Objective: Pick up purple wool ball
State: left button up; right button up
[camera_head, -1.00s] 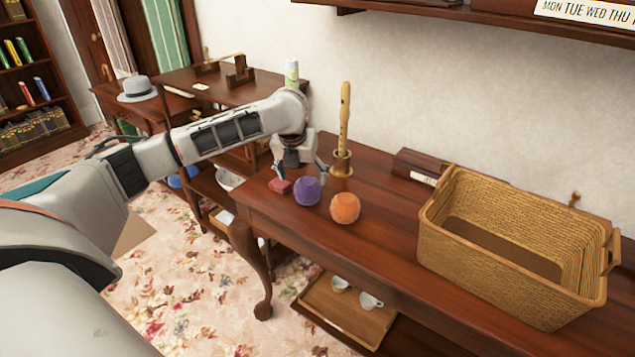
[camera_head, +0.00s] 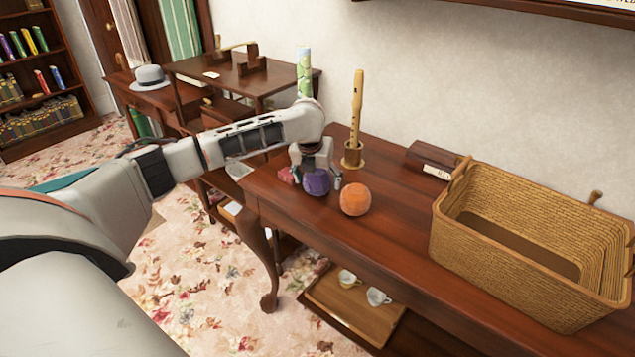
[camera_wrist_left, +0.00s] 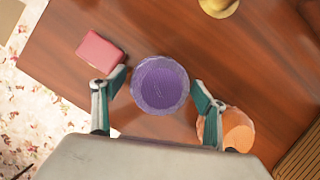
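The purple wool ball (camera_head: 316,182) sits on the dark wooden table, near its left end. My left gripper (camera_head: 317,180) is over the ball from above, its fingers open on either side of it. In the left wrist view the purple ball (camera_wrist_left: 160,85) lies between the two spread fingertips (camera_wrist_left: 158,88), with a gap visible on each side. The orange wool ball (camera_head: 355,199) is close to the right finger, and that finger partly covers it in the wrist view (camera_wrist_left: 238,130). My right gripper is not in view.
A small red block (camera_head: 286,175) lies left of the purple ball. A flute in a brass holder (camera_head: 353,155) stands behind. A large wicker basket (camera_head: 490,255) is on the right of the table (camera_head: 395,235). A dark box (camera_head: 430,158) lies by the wall.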

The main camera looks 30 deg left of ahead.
pick_arm(q)
jog(key=c, duration=1)
